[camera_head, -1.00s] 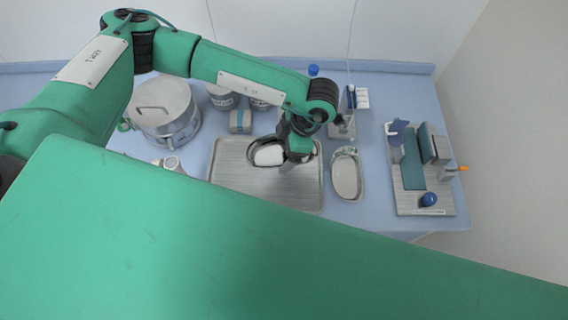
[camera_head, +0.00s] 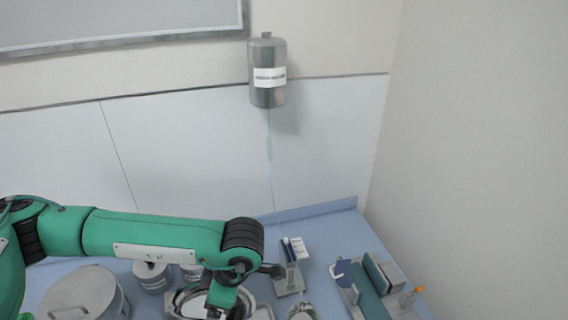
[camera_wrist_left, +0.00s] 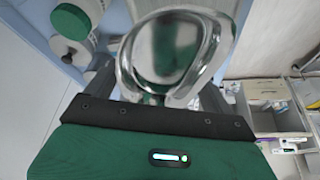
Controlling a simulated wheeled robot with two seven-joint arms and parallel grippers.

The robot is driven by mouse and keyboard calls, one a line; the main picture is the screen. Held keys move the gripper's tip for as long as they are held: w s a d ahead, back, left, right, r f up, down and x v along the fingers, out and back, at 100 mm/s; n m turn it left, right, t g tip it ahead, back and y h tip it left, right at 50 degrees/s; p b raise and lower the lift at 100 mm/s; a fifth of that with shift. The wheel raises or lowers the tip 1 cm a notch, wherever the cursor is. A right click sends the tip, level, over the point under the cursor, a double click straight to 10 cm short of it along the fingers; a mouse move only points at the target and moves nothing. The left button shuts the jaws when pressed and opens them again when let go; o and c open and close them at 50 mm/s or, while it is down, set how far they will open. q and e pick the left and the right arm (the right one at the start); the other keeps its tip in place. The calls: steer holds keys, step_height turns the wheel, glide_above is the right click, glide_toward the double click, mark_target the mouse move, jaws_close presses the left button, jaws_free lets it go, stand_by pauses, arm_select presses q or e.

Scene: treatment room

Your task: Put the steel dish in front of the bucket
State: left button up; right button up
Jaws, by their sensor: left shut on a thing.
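The steel dish (camera_wrist_left: 178,48) is shiny and rounded and fills the upper middle of the left wrist view. In the head view the dish (camera_head: 188,302) shows low in the picture, partly behind my wrist. My left gripper (camera_wrist_left: 165,98) is shut on the dish's near rim; in the head view the left gripper (camera_head: 222,306) is cut by the lower edge. The bucket, a lidded grey steel vessel (camera_head: 85,296), stands left of the dish and is cut off below. My right gripper is not in view.
Labelled jars (camera_head: 150,276) stand between bucket and dish. A small holder (camera_head: 290,275) and another metal dish (camera_head: 301,312) are to the right. A rack with blue items (camera_head: 370,280) sits far right. A bottle (camera_head: 267,72) hangs on the wall.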

mark_target(201, 287)
arm_select(q)
steer(key=m, duration=0.1)
steer(key=w+a+m+t, duration=0.1)
steer(key=m, duration=0.1)
steer(key=a+m, duration=0.1)
steer(key=shift+w+m+t+h, duration=0.3)
steer(key=shift+t, duration=0.1)
steer(key=m, duration=0.1)
steer(key=w+a+m+t, duration=0.1)
steer(key=m+h+b, duration=0.1)
steer(key=m, duration=0.1)
steer(key=shift+w+a+r, duration=0.15)
steer(key=shift+a+r, duration=0.05)
steer(key=shift+a, duration=0.1)
steer(key=a+m+h, duration=0.1)
steer(key=m, duration=0.2)
steer(key=w+a+r+m+t+h, duration=0.1)
steer(key=m, duration=0.2)
steer(key=w+a+r+m+h+b, duration=0.1)
steer(key=m, duration=0.1)
steer(key=shift+a+m, duration=0.1)
steer(key=shift+m, duration=0.3)
